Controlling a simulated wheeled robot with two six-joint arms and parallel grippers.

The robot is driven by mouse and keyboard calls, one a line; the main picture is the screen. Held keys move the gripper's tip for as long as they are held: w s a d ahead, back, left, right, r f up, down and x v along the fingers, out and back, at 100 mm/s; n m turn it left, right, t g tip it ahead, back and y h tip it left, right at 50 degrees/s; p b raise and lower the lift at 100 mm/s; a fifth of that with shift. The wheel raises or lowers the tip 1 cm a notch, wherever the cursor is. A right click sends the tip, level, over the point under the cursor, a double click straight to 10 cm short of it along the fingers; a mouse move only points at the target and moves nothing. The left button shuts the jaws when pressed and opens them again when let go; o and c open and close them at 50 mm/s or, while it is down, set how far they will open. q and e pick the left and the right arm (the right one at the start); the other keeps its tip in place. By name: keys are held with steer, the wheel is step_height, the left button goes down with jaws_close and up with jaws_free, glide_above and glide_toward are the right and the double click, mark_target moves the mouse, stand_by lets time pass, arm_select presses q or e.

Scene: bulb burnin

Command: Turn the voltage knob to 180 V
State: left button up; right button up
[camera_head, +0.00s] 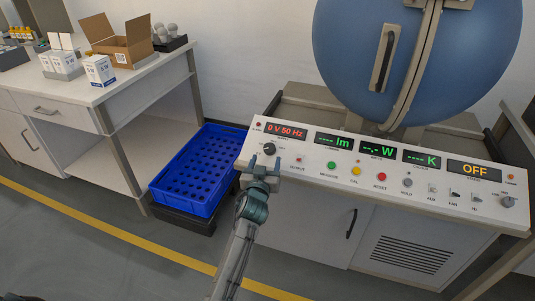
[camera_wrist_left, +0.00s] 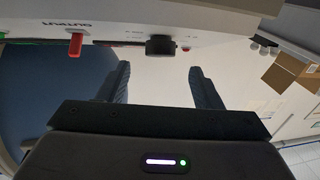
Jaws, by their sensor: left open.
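The black voltage knob (camera_head: 269,148) sits on the left end of the white sloped control panel, below a red display (camera_head: 287,132) that reads 0 V 50 Hz. In the left wrist view the knob (camera_wrist_left: 160,45) stands out from the panel face, beyond and between the two fingertips. My left gripper (camera_head: 264,164) is open and just in front of the knob; its fingers (camera_wrist_left: 158,72) show apart and empty in the wrist view. I cannot tell whether any finger touches the knob. My right gripper is not in view.
The red output switch (camera_wrist_left: 75,44) is close beside the knob. Several buttons, including a green one (camera_head: 332,165), continue rightward. A blue perforated crate (camera_head: 160,186) stands left of the panel. A white table (camera_head: 140,82) holds boxes. A large blue sphere (camera_head: 345,50) rises behind.

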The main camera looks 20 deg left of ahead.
mark_target(269, 150)
arm_select(q)
steer(key=w, duration=0.5)
steer(key=shift+w+a+b, duration=0.1)
steer(key=shift+a+b, duration=0.2)
steer(key=shift+a, duration=0.05)
steer(key=c, duration=1)
